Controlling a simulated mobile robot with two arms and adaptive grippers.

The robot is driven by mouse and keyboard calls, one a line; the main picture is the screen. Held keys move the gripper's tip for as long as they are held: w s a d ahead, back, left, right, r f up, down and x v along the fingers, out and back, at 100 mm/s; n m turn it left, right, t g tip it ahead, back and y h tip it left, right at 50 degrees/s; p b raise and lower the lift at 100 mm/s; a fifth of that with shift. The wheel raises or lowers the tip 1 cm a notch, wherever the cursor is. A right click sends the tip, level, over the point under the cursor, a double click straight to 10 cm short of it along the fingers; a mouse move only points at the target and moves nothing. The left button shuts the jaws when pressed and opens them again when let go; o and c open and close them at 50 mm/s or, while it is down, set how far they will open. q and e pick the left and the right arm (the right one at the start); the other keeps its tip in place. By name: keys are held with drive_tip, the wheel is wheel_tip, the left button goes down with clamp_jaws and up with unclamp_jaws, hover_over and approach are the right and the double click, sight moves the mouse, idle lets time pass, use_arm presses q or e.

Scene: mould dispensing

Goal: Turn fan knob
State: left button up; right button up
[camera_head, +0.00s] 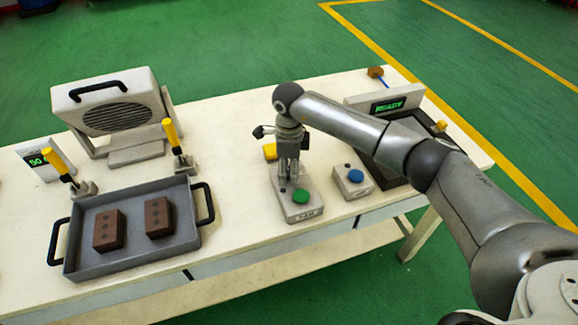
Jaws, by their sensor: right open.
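The fan (118,110) is a pale box with a dark round grille and a black top handle, standing at the back left of the table. I cannot make out a knob on it. My right gripper (289,178) points down over the middle of the table, to the right of the fan and well apart from it. It is open, and I see nothing held in it. It is just above or behind a grey box with a green button (301,196); whether they touch is unclear. My left gripper is not in view.
A grey tray (130,259) with two brown bricks and yellow-handled clamps (178,143) stand before the fan. A small display (40,160) is at left. A blue-button box (353,180) and a dark tray with a READY display (388,106) are at right.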

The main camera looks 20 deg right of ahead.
drive_tip(key=shift+c, duration=1.5)
drive_tip(key=c, duration=0.5)
drive_tip(key=shift+c, duration=1.3)
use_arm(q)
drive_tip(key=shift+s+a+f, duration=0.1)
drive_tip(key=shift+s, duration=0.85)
